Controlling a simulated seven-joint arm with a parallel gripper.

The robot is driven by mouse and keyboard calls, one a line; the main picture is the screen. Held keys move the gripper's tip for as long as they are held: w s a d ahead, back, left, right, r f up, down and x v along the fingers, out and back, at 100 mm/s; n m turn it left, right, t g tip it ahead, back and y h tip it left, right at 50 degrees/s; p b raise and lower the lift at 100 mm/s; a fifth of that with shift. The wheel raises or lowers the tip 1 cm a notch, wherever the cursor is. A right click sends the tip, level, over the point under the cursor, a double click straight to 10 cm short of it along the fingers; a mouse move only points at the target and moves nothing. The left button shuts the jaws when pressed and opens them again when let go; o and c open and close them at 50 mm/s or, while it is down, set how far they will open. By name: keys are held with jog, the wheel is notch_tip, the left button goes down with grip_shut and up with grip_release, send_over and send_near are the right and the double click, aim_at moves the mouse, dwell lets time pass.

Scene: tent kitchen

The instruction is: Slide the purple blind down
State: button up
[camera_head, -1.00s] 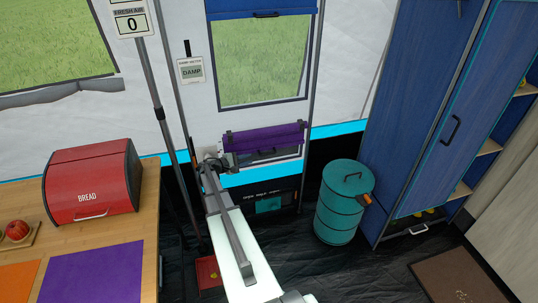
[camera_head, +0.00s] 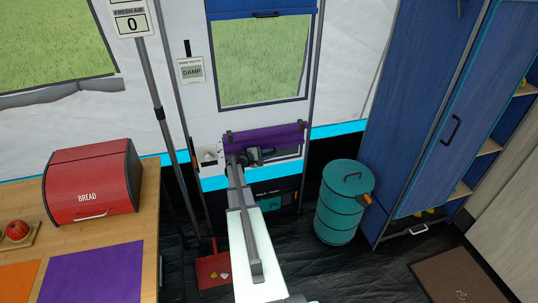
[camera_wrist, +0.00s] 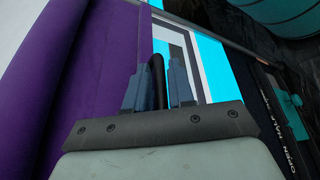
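The purple blind (camera_head: 265,137) is a rolled strip above a small low window, below the larger window in the tent wall. In the wrist view the purple cloth (camera_wrist: 60,90) fills the left side. My gripper (camera_head: 262,157) is just under the blind, in front of the small window. In the wrist view my gripper's fingers (camera_wrist: 162,85) stand apart, with the blind's black handle (camera_wrist: 156,72) between them. The handle is close to the left finger, and a narrow gap shows towards the right finger.
A blue blind (camera_head: 262,8) hangs above the larger window. A damp meter (camera_head: 191,70) and a pole (camera_head: 160,112) are to the left. A teal bin (camera_head: 343,205) and a blue wardrobe (camera_head: 420,110) stand right. A red dustpan (camera_head: 213,270) lies on the floor beside my arm.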

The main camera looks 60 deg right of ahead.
jog(key=shift+s+d, duration=0.1)
jog(key=shift+d, duration=0.1)
jog(key=shift+c, duration=0.4)
grip_shut()
